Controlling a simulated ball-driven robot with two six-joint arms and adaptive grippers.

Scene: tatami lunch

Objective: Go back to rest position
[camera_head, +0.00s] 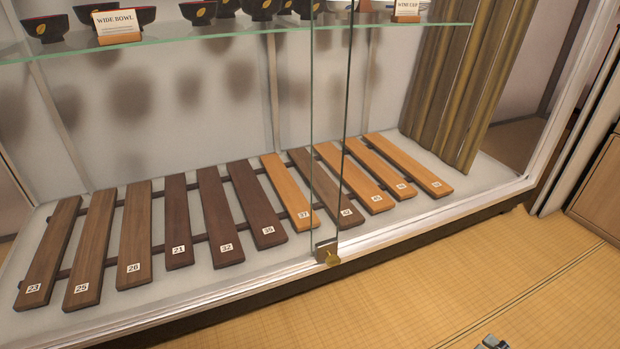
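A small grey piece at the bottom edge, right of centre, looks like the tip of my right gripper (491,342). It is cut off by the frame, so I cannot tell whether it is open or shut. It appears over the tatami floor (520,290), apart from the display case. My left gripper is not in view. No held object shows.
A glass display case (330,258) with a brass lock fills most of the view. Inside are several numbered wooden slats (176,222), and dark bowls (130,17) on a glass shelf (230,31). A wooden cabinet (600,190) stands at right. The visible tatami is clear.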

